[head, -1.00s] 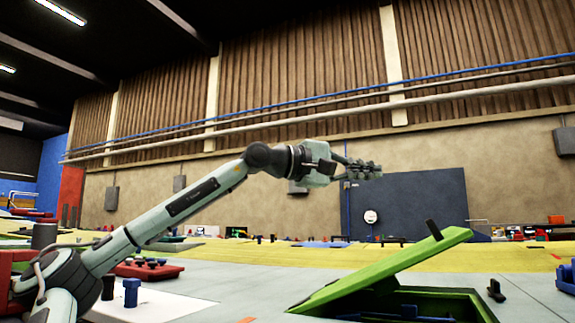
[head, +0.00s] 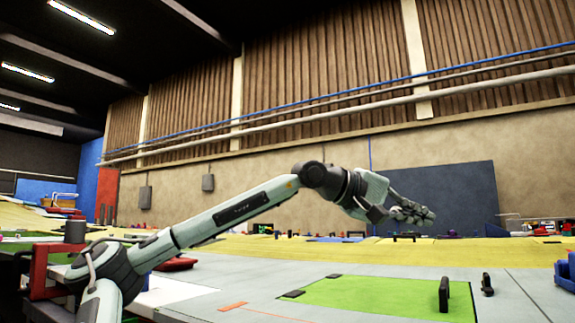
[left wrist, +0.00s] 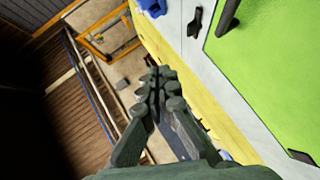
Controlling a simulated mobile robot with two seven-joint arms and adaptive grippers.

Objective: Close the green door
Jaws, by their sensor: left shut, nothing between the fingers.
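The green door (head: 375,297) lies flat in the grey surface, level with it, with a black handle (head: 444,295) standing up at its right side. In the left wrist view the green door (left wrist: 268,85) is at the right, with part of its handle (left wrist: 228,16) at the top. My left gripper (head: 428,216) is shut and empty, held in the air above and beyond the door, apart from it. In the left wrist view its fingertips (left wrist: 157,78) are together. My right gripper is not in view.
A small black latch-like piece (head: 487,285) stands on the grey surface right of the door. Black hinge-like pieces (head: 293,294) sit at the door's left edge. A red part (head: 178,264) lies behind my left arm. The air around the gripper is clear.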

